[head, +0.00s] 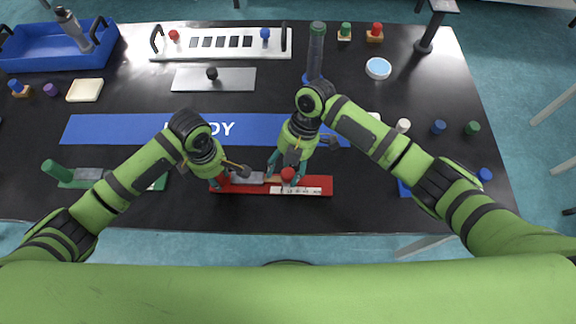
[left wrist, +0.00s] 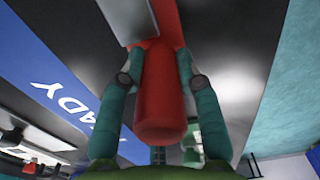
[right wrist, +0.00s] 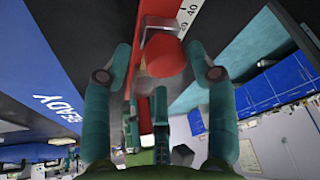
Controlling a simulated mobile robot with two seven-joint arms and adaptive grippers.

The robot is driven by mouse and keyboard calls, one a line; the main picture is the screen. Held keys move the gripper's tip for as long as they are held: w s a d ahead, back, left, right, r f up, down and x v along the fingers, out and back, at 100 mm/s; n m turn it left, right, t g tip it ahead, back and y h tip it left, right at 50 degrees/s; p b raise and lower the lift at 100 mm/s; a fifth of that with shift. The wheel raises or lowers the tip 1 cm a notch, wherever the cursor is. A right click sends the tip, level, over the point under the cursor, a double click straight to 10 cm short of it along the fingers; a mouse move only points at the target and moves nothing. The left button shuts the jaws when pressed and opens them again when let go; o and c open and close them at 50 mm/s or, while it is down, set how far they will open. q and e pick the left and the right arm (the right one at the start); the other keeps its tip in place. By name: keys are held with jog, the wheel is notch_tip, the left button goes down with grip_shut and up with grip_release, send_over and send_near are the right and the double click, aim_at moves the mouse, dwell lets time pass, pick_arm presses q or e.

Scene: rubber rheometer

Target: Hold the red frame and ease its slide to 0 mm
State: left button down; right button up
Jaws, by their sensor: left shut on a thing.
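The red frame (head: 322,182) lies near the table's front edge, with a white scale strip (head: 310,190) along its right part and a grey block (head: 247,178) to the left. My left gripper (head: 218,177) is shut on the frame's red handle (left wrist: 160,105) at its left end. The slide's round red knob (head: 288,174) stands beside the scale; it also shows in the right wrist view (right wrist: 165,58). My right gripper (right wrist: 163,75) is open, its fingers on either side of the knob with gaps visible. The slide's exact reading cannot be made out.
A green frame (head: 68,183) lies to the left. The blue READY mat (head: 100,129) is behind both arms. A grey plate (head: 235,79) with a black knob, a white slotted rack (head: 280,42) and a blue tray (head: 30,58) stand further back.

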pick_arm(q)
jog(key=shift+a, duration=0.1)
pick_arm(e)
jog(key=shift+d, duration=0.15)
jog(key=shift+w+d+r, duration=0.15)
jog(key=shift+w+r, duration=0.1)
jog(key=shift+r, duration=0.25)
pick_arm(q)
jog(key=shift+a, duration=0.1)
pick_arm(e)
jog(key=v, duration=1.1)
jog(key=shift+s, duration=0.15)
pick_arm(q)
jog(key=c, duration=0.8)
grip_release()
jog(key=shift+r, duration=0.1)
